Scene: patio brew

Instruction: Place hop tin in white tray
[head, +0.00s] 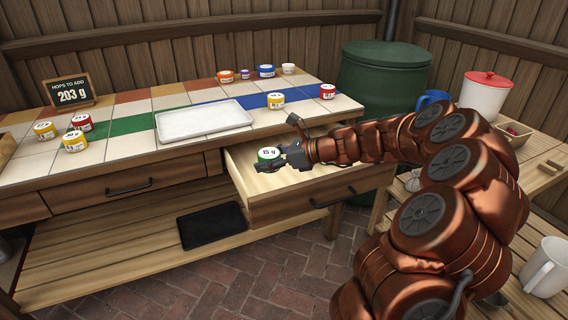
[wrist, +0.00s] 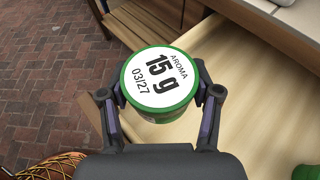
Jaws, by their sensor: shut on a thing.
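A green hop tin with a white lid marked 15 g (head: 268,154) is at the open drawer, at my gripper's tip. In the wrist view the tin (wrist: 160,82) sits between the two fingers, lid facing the camera. My gripper (head: 280,160) is shut on it; it also shows in the wrist view (wrist: 160,105). The tin is over the drawer's left part; I cannot tell whether it touches the drawer floor. The white tray (head: 203,120) lies empty on the tiled counter, behind and left of the drawer.
The open drawer (head: 305,207) sticks out from the counter. Another green item (wrist: 306,172) shows at the wrist view's lower right. Yellow tins (head: 74,141) stand left of the tray, and a yellow tin (head: 276,100) stands right of it. A sign (head: 69,91) reads 203 g.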

